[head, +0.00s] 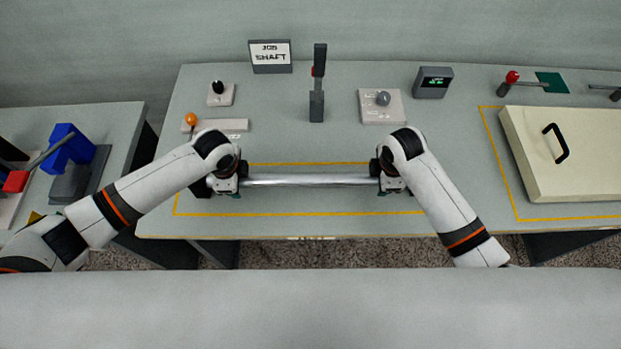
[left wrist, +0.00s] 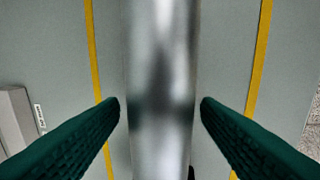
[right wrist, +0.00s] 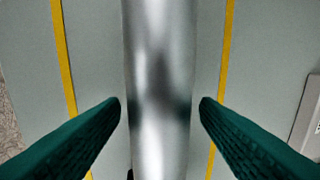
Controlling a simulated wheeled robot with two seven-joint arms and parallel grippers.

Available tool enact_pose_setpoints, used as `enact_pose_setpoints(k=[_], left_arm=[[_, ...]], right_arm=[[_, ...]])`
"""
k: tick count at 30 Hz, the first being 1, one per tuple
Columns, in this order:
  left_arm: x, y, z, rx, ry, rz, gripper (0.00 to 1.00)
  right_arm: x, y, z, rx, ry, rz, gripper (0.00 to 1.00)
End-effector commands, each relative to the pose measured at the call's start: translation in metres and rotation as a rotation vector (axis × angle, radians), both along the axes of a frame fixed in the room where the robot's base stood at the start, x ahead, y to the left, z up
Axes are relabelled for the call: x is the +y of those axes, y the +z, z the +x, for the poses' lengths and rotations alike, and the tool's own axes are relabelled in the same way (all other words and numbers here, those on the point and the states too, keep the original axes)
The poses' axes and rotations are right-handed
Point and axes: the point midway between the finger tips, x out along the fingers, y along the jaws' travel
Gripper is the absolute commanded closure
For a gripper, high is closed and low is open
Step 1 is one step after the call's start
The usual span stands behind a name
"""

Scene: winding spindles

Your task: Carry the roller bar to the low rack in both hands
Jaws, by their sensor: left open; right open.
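The roller bar (head: 308,180), a shiny silver cylinder, lies level from left to right over the yellow-outlined area of the grey bench. My left gripper (head: 228,190) is at its left end and my right gripper (head: 391,188) at its right end. In the left wrist view the bar (left wrist: 161,60) runs between the open green fingers, with a gap on each side. In the right wrist view the bar (right wrist: 158,60) likewise passes between open fingers. The bar's ends and whatever supports it are hidden by my grippers. I cannot make out the low rack for sure.
A JOB SHAFT sign (head: 270,56), an upright lever (head: 317,95), a grey knob plate (head: 383,106) and a small display (head: 433,82) stand behind the bar. A cream lid with black handle (head: 570,170) is at right.

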Motion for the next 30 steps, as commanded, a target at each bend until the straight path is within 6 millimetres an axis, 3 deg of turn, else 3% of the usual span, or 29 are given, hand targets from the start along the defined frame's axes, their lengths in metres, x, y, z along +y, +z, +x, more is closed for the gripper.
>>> enact_pose_setpoints(k=[11,21,22,30], left_arm=[[-0.0002,-0.0053,0.0007,-0.001,-0.001,0.000,0.42],[-0.0002,-0.0048,0.0008,-0.001,0.000,0.000,0.96],[-0.0002,-0.0048,0.0008,-0.001,0.000,0.000,1.00],[-0.0001,-0.0046,0.0009,-0.001,0.000,0.000,1.00]], right_arm=[[0.0001,-0.0051,0.0005,0.000,0.000,0.000,0.44],[0.0000,-0.0049,0.0005,0.000,0.000,0.000,0.98],[0.0000,-0.0049,0.0005,0.000,0.000,0.000,1.00],[-0.0002,-0.0048,0.0005,0.000,0.000,0.000,1.00]])
